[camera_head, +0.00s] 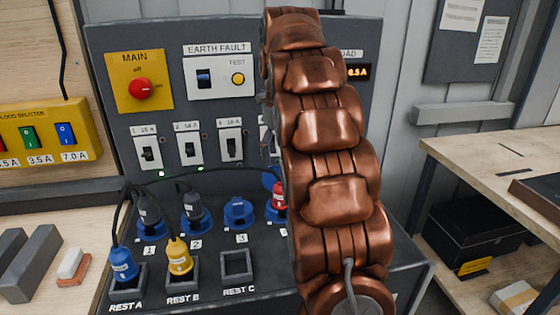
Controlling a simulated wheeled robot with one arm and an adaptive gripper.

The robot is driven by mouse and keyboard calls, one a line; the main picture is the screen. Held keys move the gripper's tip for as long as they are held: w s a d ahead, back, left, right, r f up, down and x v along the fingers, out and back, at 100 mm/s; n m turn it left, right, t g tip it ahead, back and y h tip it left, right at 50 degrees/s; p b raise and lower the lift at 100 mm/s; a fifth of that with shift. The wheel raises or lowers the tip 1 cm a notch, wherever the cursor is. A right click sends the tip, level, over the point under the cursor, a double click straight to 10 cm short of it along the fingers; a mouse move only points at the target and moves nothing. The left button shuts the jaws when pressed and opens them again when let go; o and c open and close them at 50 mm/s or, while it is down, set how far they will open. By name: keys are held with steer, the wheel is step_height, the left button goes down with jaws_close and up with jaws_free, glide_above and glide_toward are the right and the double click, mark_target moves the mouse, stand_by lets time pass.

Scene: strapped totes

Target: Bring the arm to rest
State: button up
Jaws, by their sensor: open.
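My copper-coloured arm rises through the middle right of the picture, in front of the grey control panel (115,55). My gripper does not show in this view. The arm hides the panel's right part, including some of the load label and much of the fourth column. Dark plugs stand at sockets 1 (150,212) and 2 (194,208). Blue socket 3 (239,212) has no plug standing in it. A red plug (279,195) shows at the arm's left edge. A blue plug (123,264) is at rest A and a yellow plug (179,256) at rest B. Rest C (237,265) is empty.
A wooden bench (490,160) stands at the right, with a black box (470,235) below its top. At the left are a yellow splitter box (85,130), grey blocks (33,262) and a white-and-orange block (71,265).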

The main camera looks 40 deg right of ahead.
steer(key=shift+r, duration=0.5)
steer(key=shift+a, duration=0.2)
steer(key=s+a+f+n+g+p, duration=0.15)
steer(key=s+a+f+n, duration=0.25)
steer(key=s+a+n, duration=1.15)
steer(key=s+a+f+n+p, duration=0.1)
steer(key=s+a+f+n, duration=0.3)
steer(key=s+n, duration=0.3)
steer(key=s+a+f+n+p, duration=0.1)
steer(key=s+a+f+n, duration=0.3)
steer(key=s+n, duration=0.4)
steer(key=f+n, duration=0.1)
steer(key=n, duration=0.5)
steer(key=shift+a+f, duration=0.2)
